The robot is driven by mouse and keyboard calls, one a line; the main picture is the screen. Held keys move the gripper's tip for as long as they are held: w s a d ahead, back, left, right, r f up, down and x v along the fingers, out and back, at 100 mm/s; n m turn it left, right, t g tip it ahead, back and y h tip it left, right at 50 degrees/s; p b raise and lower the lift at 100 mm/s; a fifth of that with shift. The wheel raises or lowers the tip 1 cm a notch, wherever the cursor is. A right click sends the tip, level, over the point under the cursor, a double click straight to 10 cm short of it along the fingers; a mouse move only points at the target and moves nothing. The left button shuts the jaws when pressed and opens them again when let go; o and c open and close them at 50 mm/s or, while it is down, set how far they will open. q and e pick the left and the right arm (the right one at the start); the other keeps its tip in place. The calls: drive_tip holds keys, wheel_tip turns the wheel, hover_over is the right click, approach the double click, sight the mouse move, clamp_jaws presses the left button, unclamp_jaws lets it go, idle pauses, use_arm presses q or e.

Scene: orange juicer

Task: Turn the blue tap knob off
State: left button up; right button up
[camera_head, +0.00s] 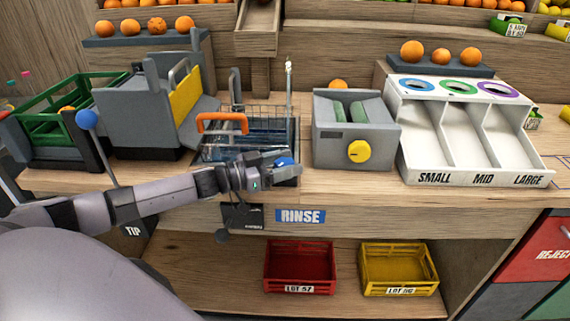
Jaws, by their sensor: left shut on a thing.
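The blue tap knob (284,162) shows as a small blue patch at the front right of the rinse basin (291,128). My left gripper (279,167) reaches in from the left and is shut on the knob, hiding most of it. I cannot tell from this view which way the knob is turned. The basin holds a wire basket with an orange handle (222,118), and bluish water seems to show inside. A thin upright tap post (289,84) stands at the back right of the basin. My right gripper is not in view.
A grey box with a yellow knob (359,151) stands just right of the basin. A white sorting tray (470,178) is further right. A grey machine with a yellow panel (140,113) and a green crate (48,118) stand left. Red (300,267) and yellow (398,269) crates sit below.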

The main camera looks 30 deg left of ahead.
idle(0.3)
use_arm(q)
drive_tip(key=o, duration=1)
drive_tip(key=shift+s+a, duration=0.25)
drive_tip(key=shift+s, duration=0.1)
drive_tip(key=shift+v, duration=3.1)
drive_tip(key=shift+c, duration=0.2)
